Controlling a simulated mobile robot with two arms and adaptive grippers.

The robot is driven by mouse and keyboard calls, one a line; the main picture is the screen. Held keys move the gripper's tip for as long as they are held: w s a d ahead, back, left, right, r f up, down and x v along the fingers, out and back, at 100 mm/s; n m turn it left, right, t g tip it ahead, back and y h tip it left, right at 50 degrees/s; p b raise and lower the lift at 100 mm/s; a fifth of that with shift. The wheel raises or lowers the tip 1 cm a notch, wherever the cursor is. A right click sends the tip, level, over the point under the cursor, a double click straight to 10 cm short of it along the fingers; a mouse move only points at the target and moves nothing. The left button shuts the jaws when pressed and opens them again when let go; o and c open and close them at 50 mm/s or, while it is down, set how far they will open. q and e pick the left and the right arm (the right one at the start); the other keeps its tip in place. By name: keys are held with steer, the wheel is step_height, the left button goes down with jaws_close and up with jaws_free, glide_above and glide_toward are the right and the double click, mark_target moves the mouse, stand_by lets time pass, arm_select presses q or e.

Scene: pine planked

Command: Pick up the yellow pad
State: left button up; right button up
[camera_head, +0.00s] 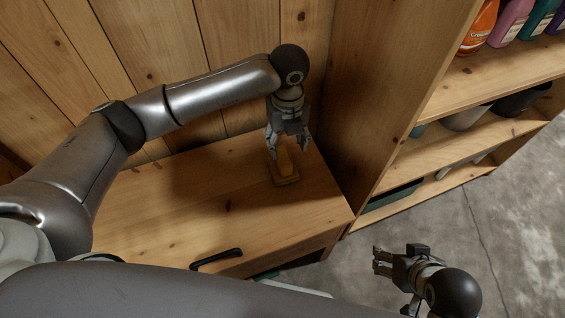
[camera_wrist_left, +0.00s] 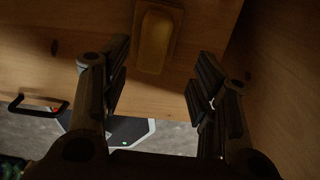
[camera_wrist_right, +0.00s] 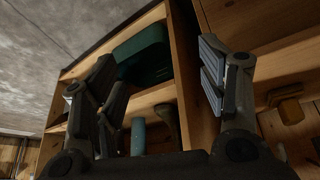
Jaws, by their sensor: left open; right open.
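The yellow pad (camera_head: 285,171) lies on the wooden cabinet top (camera_head: 220,205), near its right end. It looks like a raised block on a flatter, wider base. My left gripper (camera_head: 288,146) points down just above and around the pad's far part in the head view, with its fingers apart. In the left wrist view the pad (camera_wrist_left: 156,40) shows ahead of the open fingers, between their lines, with nothing held. Contact cannot be told. My right gripper (camera_head: 377,260) is open and empty, out over the floor to the right of the cabinet.
A tall wooden panel (camera_head: 355,90) rises just right of the pad. Beyond it, shelves hold bottles (camera_head: 510,22) and dark bowls (camera_head: 520,99). A black handle (camera_head: 216,260) is at the cabinet's front. The cabinet top left of the pad is clear. Plank wall stands behind.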

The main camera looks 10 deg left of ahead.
mark_target(283, 156)
arm_select(q)
steer(key=shift+a+f, duration=0.1)
steer(key=shift+f, duration=0.8)
steer(key=f, duration=0.1)
steer(key=f+b, duration=0.1)
steer(key=f, duration=0.2)
steer(key=shift+s+a+f, duration=0.1)
steer(key=shift+a, duration=0.2)
steer(key=shift+f+b, duration=0.25)
steer(key=shift+b, duration=0.05)
steer(key=c, duration=1.1)
arm_select(e)
steer(key=w+a+r+t+y, duration=0.1)
steer(key=w+r+t, duration=0.3)
steer(key=w, duration=0.4)
steer(key=shift+a+t, duration=0.3)
steer(key=shift+a, duration=0.55)
arm_select(q)
steer(key=shift+r, duration=0.1)
